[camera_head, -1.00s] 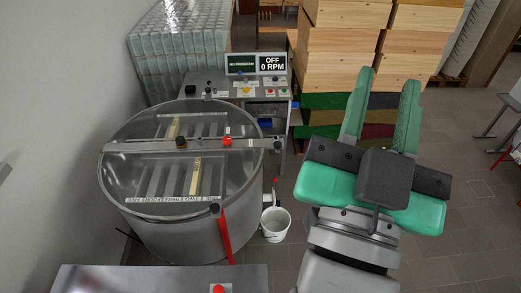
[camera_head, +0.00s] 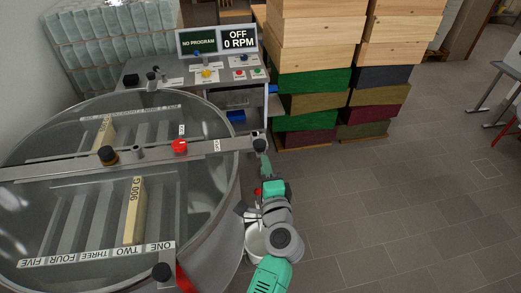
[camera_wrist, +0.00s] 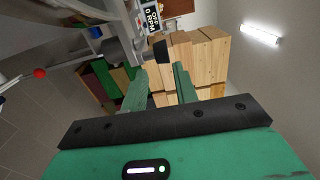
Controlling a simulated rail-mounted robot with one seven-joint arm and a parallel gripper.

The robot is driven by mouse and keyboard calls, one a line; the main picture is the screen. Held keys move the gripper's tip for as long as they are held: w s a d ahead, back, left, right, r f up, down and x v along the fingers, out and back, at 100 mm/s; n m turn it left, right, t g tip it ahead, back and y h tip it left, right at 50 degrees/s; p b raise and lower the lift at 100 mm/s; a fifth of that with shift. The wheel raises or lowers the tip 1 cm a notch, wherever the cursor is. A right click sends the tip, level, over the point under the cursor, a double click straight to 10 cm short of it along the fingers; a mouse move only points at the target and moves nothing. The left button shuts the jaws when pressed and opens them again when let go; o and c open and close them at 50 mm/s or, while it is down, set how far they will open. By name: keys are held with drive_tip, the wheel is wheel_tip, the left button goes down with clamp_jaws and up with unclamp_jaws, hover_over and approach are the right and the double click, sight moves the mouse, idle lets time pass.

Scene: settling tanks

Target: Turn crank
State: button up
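The steel drum (camera_head: 215,225) fills the left of the head view. At the right end of its crossbar is a dark knob (camera_head: 259,138), which looks like the crank's handle; the crank arm is hard to make out there. In the wrist view the black knob (camera_wrist: 161,51) sits on a grey metal arm (camera_wrist: 127,42), just beyond my fingertips and roughly between them. My gripper (camera_head: 265,164) is just below the knob, beside the drum's right rim. In the wrist view its green fingers (camera_wrist: 161,72) are apart, with nothing between them. Contact with the knob cannot be told.
A red-knobbed lever (camera_wrist: 39,73) is left of my gripper in the wrist view. The control panel (camera_head: 215,73) reads OFF, 0 RPM. Stacked wooden boxes (camera_head: 310,45) stand behind.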

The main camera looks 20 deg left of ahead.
sight(261, 150)
drive_tip(key=b+x, duration=0.2)
drive_tip(key=x, duration=0.5)
drive_tip(key=shift+w+a+r, duration=0.1)
drive_tip(key=shift+r, duration=0.05)
clamp_jaws()
